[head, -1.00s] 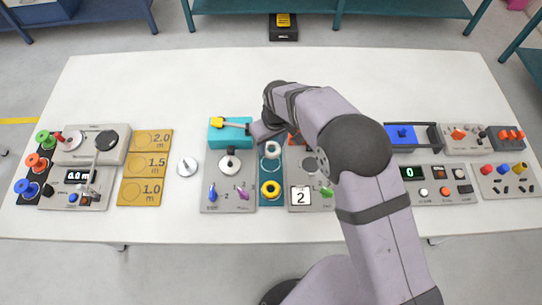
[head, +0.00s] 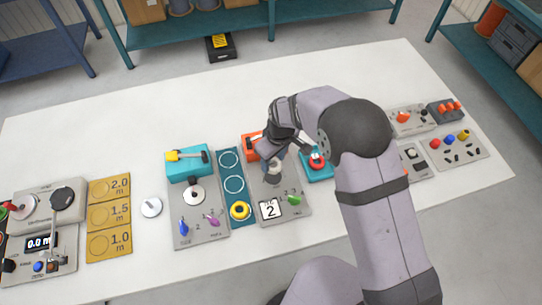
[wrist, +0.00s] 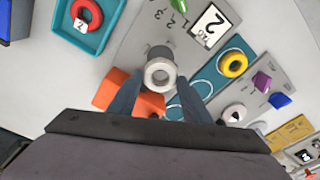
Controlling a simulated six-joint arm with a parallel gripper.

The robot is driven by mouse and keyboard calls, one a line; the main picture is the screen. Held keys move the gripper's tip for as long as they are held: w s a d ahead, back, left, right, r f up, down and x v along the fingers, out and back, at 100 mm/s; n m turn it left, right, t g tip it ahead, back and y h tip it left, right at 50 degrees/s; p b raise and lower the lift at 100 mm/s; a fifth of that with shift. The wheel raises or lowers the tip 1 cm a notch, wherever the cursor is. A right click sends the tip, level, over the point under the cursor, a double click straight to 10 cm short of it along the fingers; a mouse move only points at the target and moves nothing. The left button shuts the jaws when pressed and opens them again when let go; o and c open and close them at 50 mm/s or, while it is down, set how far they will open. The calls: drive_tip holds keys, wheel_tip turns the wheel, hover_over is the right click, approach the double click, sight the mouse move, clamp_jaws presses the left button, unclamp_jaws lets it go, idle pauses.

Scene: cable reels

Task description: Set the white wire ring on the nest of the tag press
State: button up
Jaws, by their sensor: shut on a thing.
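The white wire ring (wrist: 159,73) is between the fingertips of my gripper (wrist: 160,84) in the wrist view. The head view shows the ring (head: 273,168) below my gripper (head: 275,155), partly covered by it. The tag press is the grey panel (head: 285,211) with an orange block (head: 250,146) at its back and a card marked 2. Its dark grey round nest (wrist: 159,50) shows just beyond the ring in the wrist view. The ring overlaps the nest there; I cannot tell whether they touch.
A blue strip (head: 234,199) to the left has two empty circles and a yellow ring (head: 240,210). A teal tray (wrist: 60,22) with a red ring (wrist: 86,16) stands on the press's other side. A teal-backed station (head: 189,163) is further left. The table behind is clear.

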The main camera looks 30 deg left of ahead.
drive_tip(key=shift+f+b, duration=1.45)
drive_tip(key=shift+f, duration=0.85)
drive_tip(key=shift+f, duration=0.15)
drive_tip(key=shift+f+b, duration=0.95)
drive_tip(key=shift+f, duration=0.1)
drive_tip(key=o, duration=1.1)
drive_tip(key=shift+r, duration=0.1)
wheel_tip(320, 180, up, 8)
drive_tip(key=p, duration=0.5)
